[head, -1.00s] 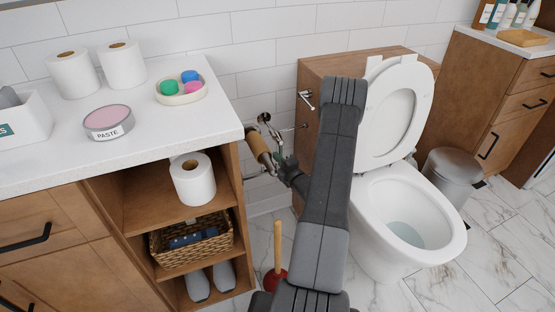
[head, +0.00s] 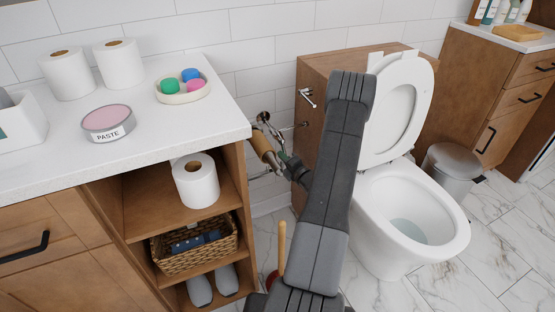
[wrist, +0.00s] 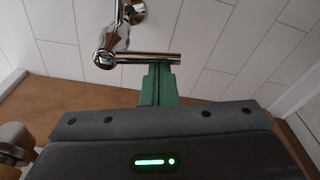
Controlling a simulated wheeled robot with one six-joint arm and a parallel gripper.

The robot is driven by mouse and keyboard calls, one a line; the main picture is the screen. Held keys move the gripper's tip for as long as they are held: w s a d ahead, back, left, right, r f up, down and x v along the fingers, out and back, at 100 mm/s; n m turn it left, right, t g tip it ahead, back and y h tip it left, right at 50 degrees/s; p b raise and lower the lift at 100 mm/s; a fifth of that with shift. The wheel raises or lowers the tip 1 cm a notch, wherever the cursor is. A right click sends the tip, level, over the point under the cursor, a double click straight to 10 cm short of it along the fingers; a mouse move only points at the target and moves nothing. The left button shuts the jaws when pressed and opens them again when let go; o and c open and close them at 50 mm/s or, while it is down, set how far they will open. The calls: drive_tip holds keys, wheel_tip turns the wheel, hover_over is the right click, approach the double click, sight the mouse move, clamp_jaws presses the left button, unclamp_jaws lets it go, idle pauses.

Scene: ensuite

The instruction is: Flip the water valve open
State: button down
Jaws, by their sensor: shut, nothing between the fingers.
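The chrome water valve (wrist: 112,45) is at the wall, with a straight bar handle (wrist: 150,58) reaching right in the wrist view. In the head view, chrome fittings (head: 264,118) show in the gap between the vanity and the toilet's wooden box. My gripper (wrist: 160,68) has green fingers, shut together with nothing between them. Their tips are at the bar's lower side, near its right end; I cannot tell whether they touch it. In the head view my gripper (head: 283,158) is small and partly hidden by my arm.
A tan cylinder (head: 263,146) is close left of my gripper. The vanity counter (head: 205,120) and its open shelves stand left. The toilet (head: 400,225) and its wooden box (head: 310,75) stand right. A plunger (head: 281,250) is on the floor below.

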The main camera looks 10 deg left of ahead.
drive_tip(key=w+d+r+n+h+b, duration=0.2)
drive_tip(key=n+b, duration=0.4)
drive_tip(key=n, duration=0.5)
drive_tip(key=shift+w+d+r+b, duration=0.4)
drive_tip(key=shift+w+d+r, duration=0.15)
drive_tip(key=shift+d+r, duration=0.6)
drive_tip(key=shift+d+f, duration=0.1)
drive_tip(key=shift+d, duration=0.1)
